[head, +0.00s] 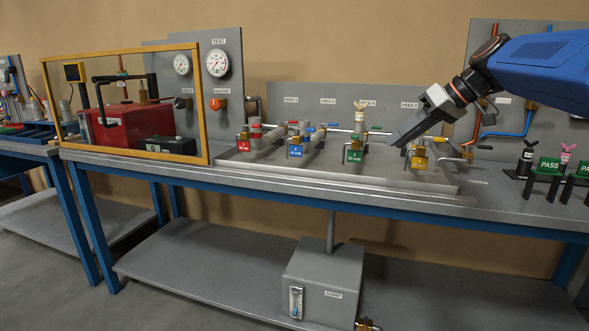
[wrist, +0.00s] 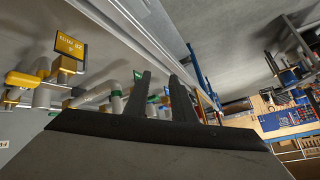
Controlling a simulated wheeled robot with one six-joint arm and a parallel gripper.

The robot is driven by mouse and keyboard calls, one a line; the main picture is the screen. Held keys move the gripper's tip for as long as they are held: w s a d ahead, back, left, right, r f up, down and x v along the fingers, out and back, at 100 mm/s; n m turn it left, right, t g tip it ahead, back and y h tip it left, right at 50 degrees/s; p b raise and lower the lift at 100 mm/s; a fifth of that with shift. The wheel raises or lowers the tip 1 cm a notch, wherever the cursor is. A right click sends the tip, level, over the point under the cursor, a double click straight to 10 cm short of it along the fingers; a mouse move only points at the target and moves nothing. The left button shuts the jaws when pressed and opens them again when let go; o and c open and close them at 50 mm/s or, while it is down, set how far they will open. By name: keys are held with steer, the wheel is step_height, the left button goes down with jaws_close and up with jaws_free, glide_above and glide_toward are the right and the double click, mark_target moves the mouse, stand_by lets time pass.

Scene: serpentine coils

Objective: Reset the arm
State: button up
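My arm (head: 545,62) reaches in from the upper right in the head view, blue with a dark wrist. My gripper (head: 398,140) points down and left, just above the manifold's right part, near the yellow-tagged valve (head: 419,162). In the wrist view, the two dark fingers of my gripper (wrist: 160,78) stand apart with a gap between them. Nothing shows held in the gap. The yellow tag (wrist: 70,45) also shows at the upper left there. From the head view I cannot tell whether the fingers touch the fittings behind them.
Red (head: 244,146), blue (head: 295,151) and green (head: 354,156) tagged valves stand left of my gripper on the tray (head: 240,165). A yellow-framed enclosure (head: 207,110) stands at the left. Green PASS signs (head: 549,166) stand at the right. A grey sump box (head: 325,280) sits below.

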steer(key=s+d+f+m+h, duration=0.2)
steer(key=s+f+m+h, duration=0.4)
steer(key=s+f, duration=2.4)
steer(key=shift+s+f+h, duration=0.2)
steer(key=shift+s+h, duration=0.4)
steer(key=shift+s, duration=0.55)
steer(key=shift+d, duration=0.15)
